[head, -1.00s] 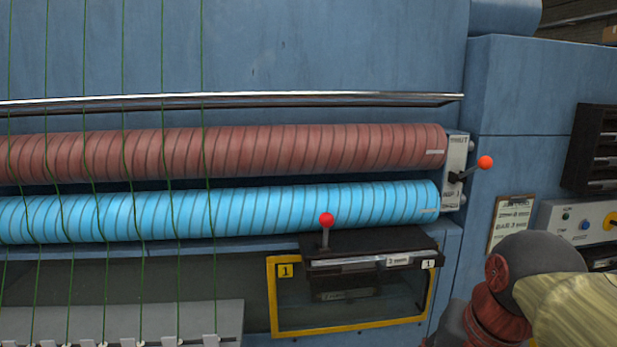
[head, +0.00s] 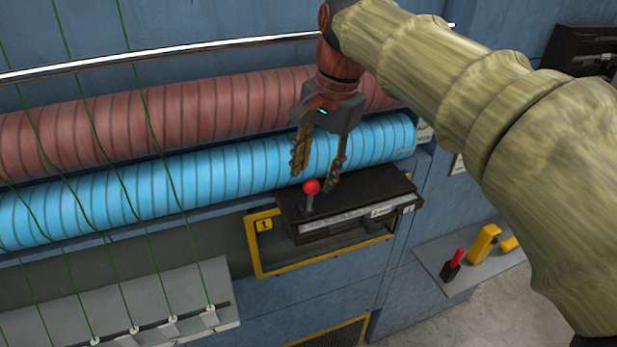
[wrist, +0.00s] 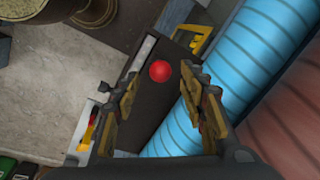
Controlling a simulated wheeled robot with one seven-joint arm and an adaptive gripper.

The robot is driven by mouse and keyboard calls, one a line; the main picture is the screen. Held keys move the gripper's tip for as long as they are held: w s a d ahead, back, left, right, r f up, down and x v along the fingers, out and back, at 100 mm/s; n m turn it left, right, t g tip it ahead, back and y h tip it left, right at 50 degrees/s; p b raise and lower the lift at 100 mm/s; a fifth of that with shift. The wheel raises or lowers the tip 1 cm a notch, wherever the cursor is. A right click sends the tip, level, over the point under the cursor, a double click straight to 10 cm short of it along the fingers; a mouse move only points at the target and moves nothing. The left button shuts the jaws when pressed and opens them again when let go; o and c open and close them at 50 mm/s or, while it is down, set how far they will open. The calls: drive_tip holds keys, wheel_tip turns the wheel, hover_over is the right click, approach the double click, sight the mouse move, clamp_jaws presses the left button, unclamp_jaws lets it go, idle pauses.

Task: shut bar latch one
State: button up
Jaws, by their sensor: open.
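Bar latch one is a dark box (head: 345,203) with a short upright lever that ends in a red ball knob (head: 311,187). It sits at the top of a yellow-framed window marked with a yellow "1" label (head: 264,226). My gripper (head: 315,182) is open, pointing down, above the dark box and close to the red knob. In the wrist view the red knob (wrist: 160,71) lies between and beyond the two open fingers (wrist: 160,95). I cannot tell whether either finger touches the knob.
A blue roller (head: 200,180) and a red-brown roller (head: 180,118) run behind the latch. Green yarns hang at the left over a grey ledge (head: 130,300). A grey shelf at the right (head: 460,262) holds a red-handled tool (head: 452,266) and yellow tools (head: 484,243).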

sight(313, 181)
drive_tip(key=shift+w+a+f, duration=0.1)
drive_tip(key=shift+a+f, duration=0.05)
drive_tip(key=shift+f, duration=0.65)
drive_tip(key=shift+w+a+f, duration=0.1)
drive_tip(key=shift+w+f, duration=0.05)
drive_tip(key=shift+f, duration=0.65)
drive_tip(key=shift+w+a+f, duration=0.1)
drive_tip(key=shift+a+f, duration=0.05)
drive_tip(key=shift+f, duration=0.65)
drive_tip(key=c, duration=0.3)
drive_tip(key=c, duration=0.8)
